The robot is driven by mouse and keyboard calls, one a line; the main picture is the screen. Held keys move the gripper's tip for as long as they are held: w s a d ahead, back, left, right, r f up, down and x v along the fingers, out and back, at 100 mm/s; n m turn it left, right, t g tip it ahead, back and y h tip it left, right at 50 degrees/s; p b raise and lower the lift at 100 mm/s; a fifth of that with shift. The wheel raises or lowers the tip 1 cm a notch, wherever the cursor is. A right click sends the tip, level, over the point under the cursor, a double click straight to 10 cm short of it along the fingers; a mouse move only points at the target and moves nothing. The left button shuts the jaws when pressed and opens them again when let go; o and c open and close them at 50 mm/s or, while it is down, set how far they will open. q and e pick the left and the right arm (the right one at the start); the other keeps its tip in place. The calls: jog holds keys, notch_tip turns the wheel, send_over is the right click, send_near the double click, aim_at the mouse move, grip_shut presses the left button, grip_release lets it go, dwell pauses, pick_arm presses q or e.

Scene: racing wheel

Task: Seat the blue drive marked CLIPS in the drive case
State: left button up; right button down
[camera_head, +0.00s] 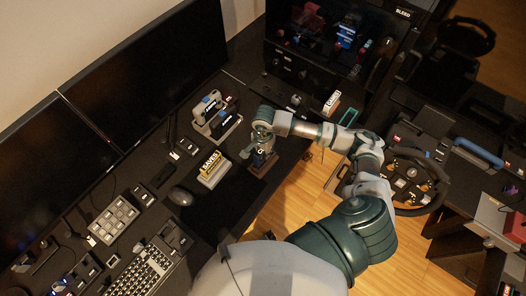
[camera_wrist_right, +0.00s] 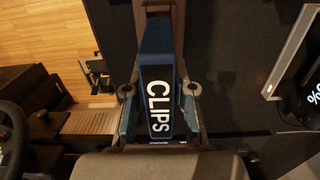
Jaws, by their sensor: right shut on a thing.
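The blue drive marked CLIPS (camera_wrist_right: 158,100) lies lengthwise between the fingers of my right gripper (camera_wrist_right: 158,92) in the right wrist view, its white lettering facing the camera. In the head view my right gripper (camera_head: 260,150) is low over the desk's front edge, shut on the drive, which is mostly hidden there. A brown block (camera_head: 262,167) is beneath or just beside it; I cannot tell whether they touch. A pale holder with a yellow item marked SAVES (camera_head: 210,163) stands just left of the gripper. I cannot tell for sure which holder is the drive case. My left gripper is not in view.
A pale stand with dark items (camera_head: 215,120) is farther back. A mouse (camera_head: 181,196), a keyboard (camera_head: 145,268) and a keypad (camera_head: 114,219) lie left. Monitors (camera_head: 150,70) line the back. A steering wheel (camera_head: 408,182) is right, past the arm.

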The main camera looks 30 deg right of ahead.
jog(key=shift+f+b, duration=1.8)
jog(key=shift+f, duration=0.25)
jog(key=c, duration=0.9)
grip_release()
jog(key=shift+r, duration=0.1)
notch_tip(320, 180, up, 12)
jog(key=shift+w+d+f, duration=0.1)
jog(key=shift+w+d, duration=0.05)
